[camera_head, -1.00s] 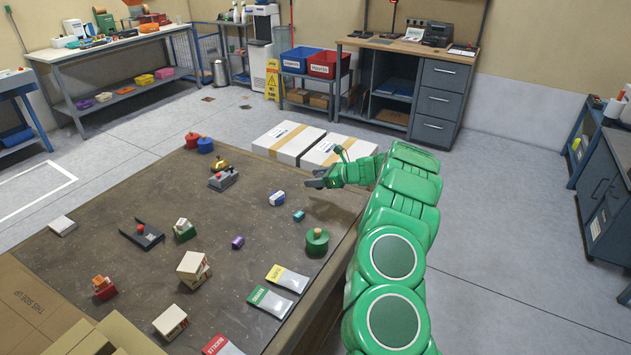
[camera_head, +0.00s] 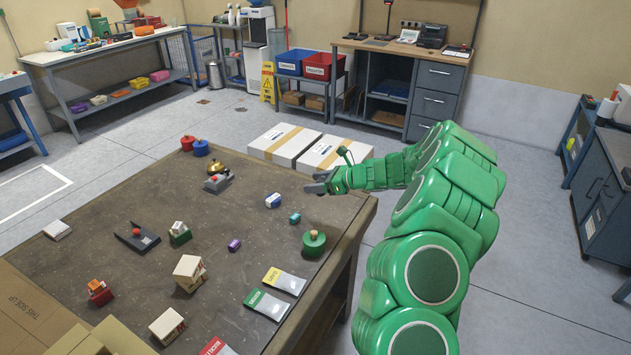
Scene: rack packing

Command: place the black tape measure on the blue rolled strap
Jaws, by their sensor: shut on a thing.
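My gripper (camera_head: 317,187) is at the end of the green arm, above the far right part of the brown table. Its jaws are shut on a small dark thing, mostly hidden by the fingers; it appears to be the black tape measure. No other black tape measure shows on the table. The blue rolled strap (camera_head: 201,148) appears as a small round blue thing at the table's far left edge, close beside a similar red one. My gripper is well to the right of the blue strap and apart from it.
White cartons (camera_head: 285,144) stand beyond the far edge. Bare tabletop lies between gripper and strap.

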